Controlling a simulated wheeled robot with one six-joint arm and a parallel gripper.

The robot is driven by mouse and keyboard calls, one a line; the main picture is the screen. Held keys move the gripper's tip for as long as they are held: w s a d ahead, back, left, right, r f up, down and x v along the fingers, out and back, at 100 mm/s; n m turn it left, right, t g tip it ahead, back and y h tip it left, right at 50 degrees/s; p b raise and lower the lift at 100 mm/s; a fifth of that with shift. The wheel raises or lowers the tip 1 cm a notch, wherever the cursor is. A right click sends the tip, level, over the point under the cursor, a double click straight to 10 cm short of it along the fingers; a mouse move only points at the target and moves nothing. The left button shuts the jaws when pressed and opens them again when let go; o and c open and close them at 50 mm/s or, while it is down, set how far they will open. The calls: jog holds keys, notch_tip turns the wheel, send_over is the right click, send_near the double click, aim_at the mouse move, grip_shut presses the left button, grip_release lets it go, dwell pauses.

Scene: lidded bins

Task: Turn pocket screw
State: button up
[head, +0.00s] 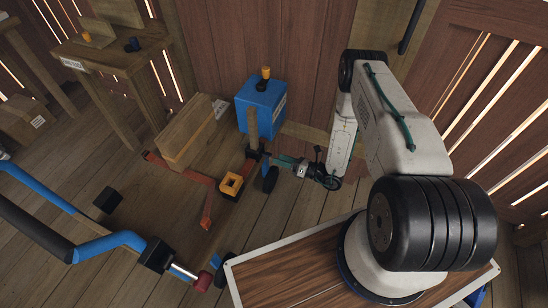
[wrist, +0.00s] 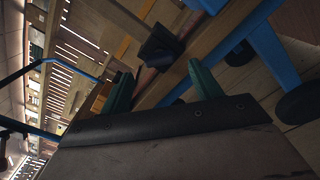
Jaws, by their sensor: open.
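My gripper (head: 272,158) reaches in from the right, low over the floor, beside a wooden post (head: 251,126) in front of a blue box. In the wrist view my gripper (wrist: 160,82) shows two green fingers spread apart, with nothing held between them. A dark block-shaped knob (wrist: 158,46) sits just beyond the fingertips, against a wooden bar (wrist: 197,48), and looks apart from them. In the head view a dark piece (head: 253,153) at the post's foot may be the same part. I cannot make out a pocket screw for sure.
A blue box (head: 262,108) with a yellow and black top piece stands behind. An orange frame (head: 205,180) with a yellow square socket (head: 231,184) lies left of my gripper, near a wooden crate (head: 188,140). Blue tubing (head: 110,240) and a wooden stand (head: 115,60) are further left.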

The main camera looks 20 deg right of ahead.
jog(key=shift+v, duration=1.5)
